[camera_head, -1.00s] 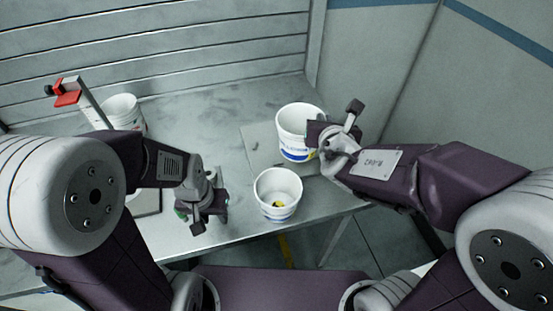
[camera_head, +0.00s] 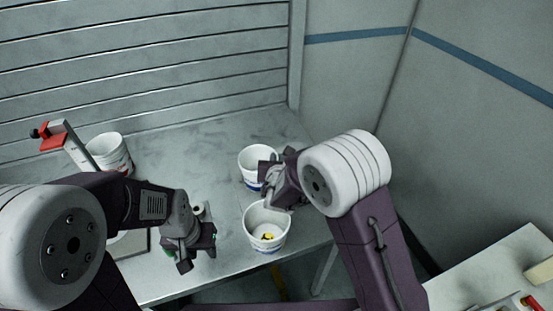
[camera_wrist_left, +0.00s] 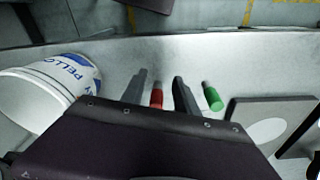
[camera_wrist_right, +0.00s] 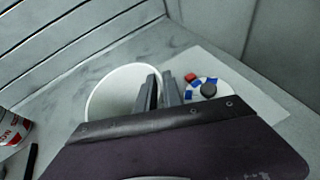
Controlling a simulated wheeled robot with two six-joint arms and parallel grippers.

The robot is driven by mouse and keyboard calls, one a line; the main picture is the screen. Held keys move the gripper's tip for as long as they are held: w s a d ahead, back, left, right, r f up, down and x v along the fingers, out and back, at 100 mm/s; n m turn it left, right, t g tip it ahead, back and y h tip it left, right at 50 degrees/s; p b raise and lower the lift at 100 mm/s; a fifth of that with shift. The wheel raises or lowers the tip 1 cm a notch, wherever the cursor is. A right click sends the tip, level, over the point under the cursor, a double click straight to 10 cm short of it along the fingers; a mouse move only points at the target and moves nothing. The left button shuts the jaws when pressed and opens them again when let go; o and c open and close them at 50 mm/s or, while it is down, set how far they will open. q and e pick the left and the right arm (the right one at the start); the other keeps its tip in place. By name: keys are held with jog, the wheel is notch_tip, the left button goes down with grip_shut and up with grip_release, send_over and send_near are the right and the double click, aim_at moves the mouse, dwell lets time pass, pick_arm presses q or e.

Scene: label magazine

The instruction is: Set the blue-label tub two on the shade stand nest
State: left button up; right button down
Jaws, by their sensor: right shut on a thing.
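My right gripper (camera_head: 268,172) is shut on the rim of a white tub (camera_head: 257,160) with a blue label. The tub is upright over the back of the table; whether it touches the surface is unclear. In the right wrist view this tub (camera_wrist_right: 112,98) is left of a pale disc (camera_wrist_right: 208,90) with a dark knob and red and blue pieces, perhaps the nest. A second blue-label tub (camera_head: 266,222), with something yellow inside, stands in front; its label shows in the left wrist view (camera_wrist_left: 72,72). My left gripper (camera_wrist_left: 160,92) is open low at the table's front.
A third white tub (camera_head: 110,153) with red label print stands at the back left, beside a red-topped post (camera_head: 58,138). A red cylinder (camera_wrist_left: 157,98) and a green one (camera_wrist_left: 212,98) are by my left fingers. The table's back middle is clear.

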jog(key=shift+w+f, duration=0.15)
jog(key=shift+f, duration=0.1)
jog(key=c, duration=1.5)
grip_release()
jog(key=shift+r, duration=0.2)
jog(key=v, duration=1.2)
jog(key=shift+b, duration=0.35)
